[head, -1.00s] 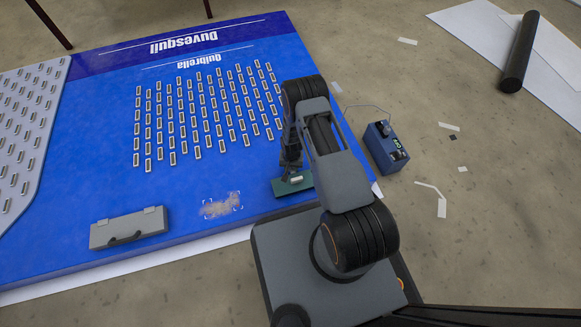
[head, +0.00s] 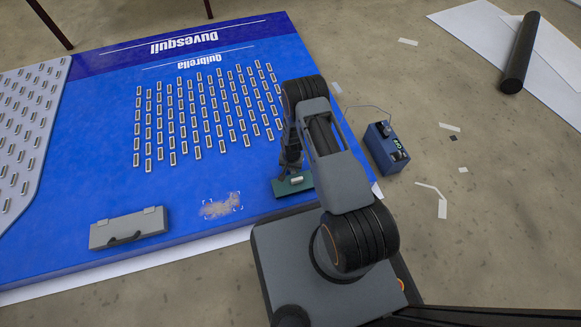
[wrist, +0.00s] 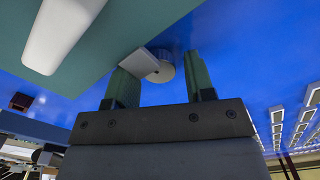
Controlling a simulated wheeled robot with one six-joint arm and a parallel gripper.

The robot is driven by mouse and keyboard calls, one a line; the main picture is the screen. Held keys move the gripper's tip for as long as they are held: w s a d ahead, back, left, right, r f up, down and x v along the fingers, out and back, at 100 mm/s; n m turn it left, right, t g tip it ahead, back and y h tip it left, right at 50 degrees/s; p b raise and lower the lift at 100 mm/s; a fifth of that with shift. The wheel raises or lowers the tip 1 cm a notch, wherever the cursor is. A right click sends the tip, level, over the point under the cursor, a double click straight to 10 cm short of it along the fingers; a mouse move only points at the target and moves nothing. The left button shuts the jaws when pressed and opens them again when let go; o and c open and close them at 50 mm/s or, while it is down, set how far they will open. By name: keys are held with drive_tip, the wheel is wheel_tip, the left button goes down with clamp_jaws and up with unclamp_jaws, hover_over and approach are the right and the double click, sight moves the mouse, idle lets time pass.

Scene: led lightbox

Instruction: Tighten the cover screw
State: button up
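A green plate (head: 279,190) with a white bar (head: 296,180) on it lies at the right front of the blue panel. In the wrist view the green plate (wrist: 150,15) fills the upper left, with its white bar (wrist: 62,35). A small pale round piece (wrist: 162,70), perhaps the screw, shows beside a white tab (wrist: 138,62) at the plate's edge. My gripper (wrist: 160,68) is open, with one dark green finger on each side of the round piece and visible gaps. In the head view my gripper (head: 290,160) is at the plate's back edge, partly hidden by my arm.
The blue panel (head: 100,200) carries rows of small light modules (head: 207,112). A grey box (head: 128,228) and a dusty patch (head: 221,206) lie along its front. A blue device (head: 386,148) with a cable stands on the floor at right. A black roll (head: 520,52) lies farther back.

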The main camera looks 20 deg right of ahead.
drive_tip(key=shift+o, duration=0.7)
wheel_tip(320, 180, up, 14)
drive_tip(key=p, duration=0.6)
drive_tip(key=shift+f, duration=0.1)
drive_tip(key=shift+c, duration=0.2)
drive_tip(key=shift+a+f+n+p, duration=0.3)
drive_tip(key=shift+a+f+p, duration=0.2)
drive_tip(key=shift+a+f, duration=0.3)
drive_tip(key=shift+c, duration=1.2)
drive_tip(key=w+a+n+g+h+p, duration=0.15)
drive_tip(key=w+n+g, duration=0.3)
drive_tip(key=n, duration=0.65)
drive_tip(key=shift+t+h, duration=0.35)
drive_tip(key=shift+h, duration=0.1)
drive_tip(key=b+x, duration=0.4)
drive_tip(key=x, duration=0.9)
drive_tip(key=shift+d, duration=0.1)
